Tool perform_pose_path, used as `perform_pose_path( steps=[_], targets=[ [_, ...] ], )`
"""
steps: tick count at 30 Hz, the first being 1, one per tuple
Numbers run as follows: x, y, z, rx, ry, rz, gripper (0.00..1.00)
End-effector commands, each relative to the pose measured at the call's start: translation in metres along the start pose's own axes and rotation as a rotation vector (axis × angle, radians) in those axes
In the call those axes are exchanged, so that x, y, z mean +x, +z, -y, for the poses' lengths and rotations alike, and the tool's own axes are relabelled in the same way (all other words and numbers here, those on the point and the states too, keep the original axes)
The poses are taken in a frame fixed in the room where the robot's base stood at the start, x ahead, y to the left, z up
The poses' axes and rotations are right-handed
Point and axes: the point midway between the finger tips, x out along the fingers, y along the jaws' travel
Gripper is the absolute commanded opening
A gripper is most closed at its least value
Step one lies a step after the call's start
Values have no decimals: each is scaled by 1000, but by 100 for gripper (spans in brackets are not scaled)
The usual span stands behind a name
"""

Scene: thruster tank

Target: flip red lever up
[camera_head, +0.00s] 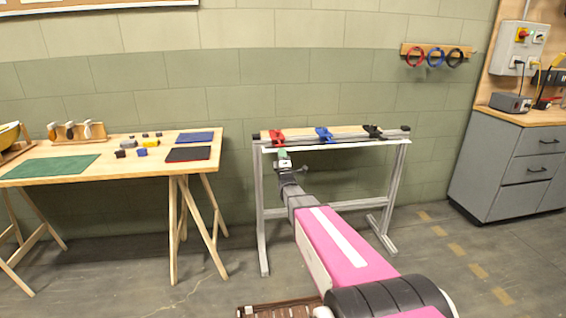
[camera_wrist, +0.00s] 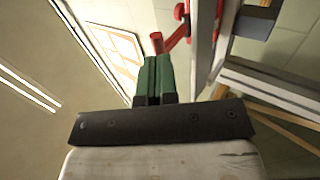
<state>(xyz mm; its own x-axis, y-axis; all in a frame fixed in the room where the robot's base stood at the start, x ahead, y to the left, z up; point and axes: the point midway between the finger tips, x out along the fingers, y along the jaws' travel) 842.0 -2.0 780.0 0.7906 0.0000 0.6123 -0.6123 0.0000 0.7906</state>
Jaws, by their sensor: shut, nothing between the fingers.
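The red lever (camera_head: 277,136) is the leftmost of three levers on a rail across a grey metal stand. In the wrist view the red lever (camera_wrist: 178,33) shows just past the fingertips, its rounded end near them. My gripper (camera_head: 284,157) is at the front of the stand, just below the red lever. In the wrist view my gripper's green fingers (camera_wrist: 154,75) are together with nothing between them. I cannot tell whether the fingertips touch the lever.
A blue lever (camera_head: 325,134) and a black lever (camera_head: 373,131) sit to the right on the same stand (camera_head: 262,215). A wooden table (camera_head: 120,165) with mats and small blocks stands at the left. A grey cabinet (camera_head: 500,165) stands at the right. Floor between the stand and cabinet is clear.

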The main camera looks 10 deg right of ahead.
Motion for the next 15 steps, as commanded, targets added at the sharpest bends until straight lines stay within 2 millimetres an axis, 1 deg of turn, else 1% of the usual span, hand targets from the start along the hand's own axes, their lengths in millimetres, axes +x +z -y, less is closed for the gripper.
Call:
perform_pose_path(
  steps=[1, 4, 15],
  targets=[
    [4, 0, 1, 0, 0, 0, 0],
    [7, 0, 0, 0, 0, 0, 0],
    [7, 0, 0, 0, -1, 0, 0]
  ],
)
